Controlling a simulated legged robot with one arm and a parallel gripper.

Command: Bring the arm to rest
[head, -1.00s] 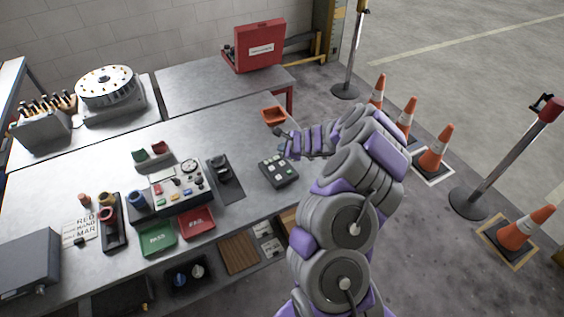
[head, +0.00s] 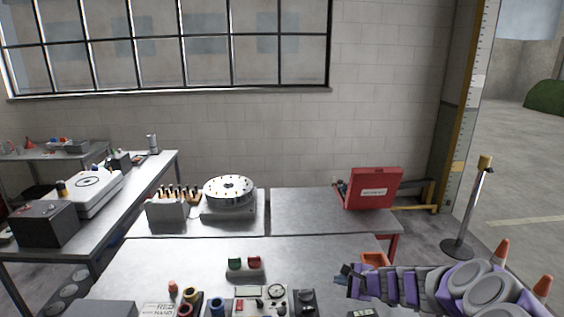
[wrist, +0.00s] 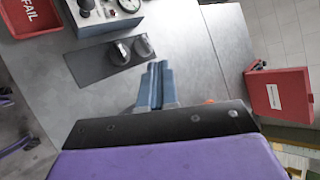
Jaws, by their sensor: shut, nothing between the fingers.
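My gripper (head: 343,277) is at the lower right of the head view, at the end of my purple and grey arm, which reaches in from the right over the front table (head: 200,262). In the wrist view my gripper (wrist: 155,68) has its two blue-grey fingers together with nothing between them. It is above the tabletop and apart from the objects there. My arm covers part of the table's right side in the head view.
An orange tray (head: 375,259) lies close behind my arm. A red case (head: 373,188) stands open on the back table. A gauge panel (head: 262,299) and small bins are at the front. A barrier post (head: 469,210) and cones (head: 501,252) stand right.

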